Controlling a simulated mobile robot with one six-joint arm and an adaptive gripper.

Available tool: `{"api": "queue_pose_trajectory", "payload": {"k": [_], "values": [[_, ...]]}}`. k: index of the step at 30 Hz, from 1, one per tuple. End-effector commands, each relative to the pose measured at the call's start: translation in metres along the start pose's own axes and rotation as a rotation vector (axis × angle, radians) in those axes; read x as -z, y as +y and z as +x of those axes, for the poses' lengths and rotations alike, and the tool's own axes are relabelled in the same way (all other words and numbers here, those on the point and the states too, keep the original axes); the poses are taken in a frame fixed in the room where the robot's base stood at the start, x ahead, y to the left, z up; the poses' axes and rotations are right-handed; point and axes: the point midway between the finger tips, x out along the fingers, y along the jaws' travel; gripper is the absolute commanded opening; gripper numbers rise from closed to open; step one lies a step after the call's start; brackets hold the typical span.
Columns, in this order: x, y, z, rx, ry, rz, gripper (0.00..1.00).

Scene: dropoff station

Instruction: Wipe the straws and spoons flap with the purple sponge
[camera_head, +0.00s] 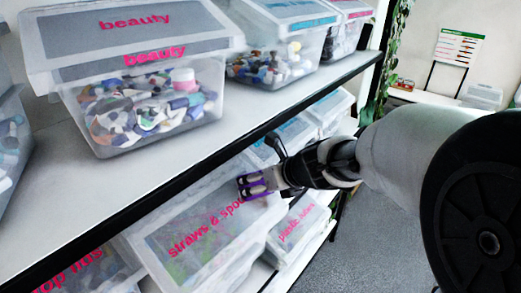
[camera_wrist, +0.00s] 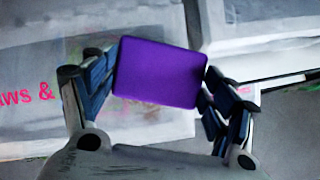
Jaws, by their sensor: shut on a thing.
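The straws & spoons bin's flap (camera_head: 205,232) is a pale, see-through slanted panel with pink lettering, on the lower shelf in the head view. My gripper (camera_head: 262,184) is shut on the purple sponge (camera_wrist: 160,72), a flat block held between both fingers. In the head view the sponge and fingers cover the right end of the word "spoons". I cannot tell whether the sponge touches the flap.
The upper shelf's dark front edge (camera_head: 190,155) runs close above and left of my gripper. A beauty bin (camera_head: 150,105) stands on that shelf. A plastic tubes bin (camera_head: 298,228) is right of the flap, and a bin with partly hidden pink lettering (camera_head: 85,275) is left. Grey floor is open at right.

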Motion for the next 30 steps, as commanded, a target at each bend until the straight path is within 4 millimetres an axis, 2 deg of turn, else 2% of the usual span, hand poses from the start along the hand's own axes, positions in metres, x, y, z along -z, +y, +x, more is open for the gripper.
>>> {"api": "queue_pose_trajectory", "payload": {"k": [4,11,22,30], "values": [[-0.004,-0.013,0.003,0.002,0.000,0.001,0.56],[-0.007,-0.020,0.004,0.001,0.000,0.000,0.56],[-0.016,-0.049,0.011,0.002,0.001,0.001,0.56],[-0.017,-0.052,0.010,0.002,0.001,-0.001,0.56]]}}
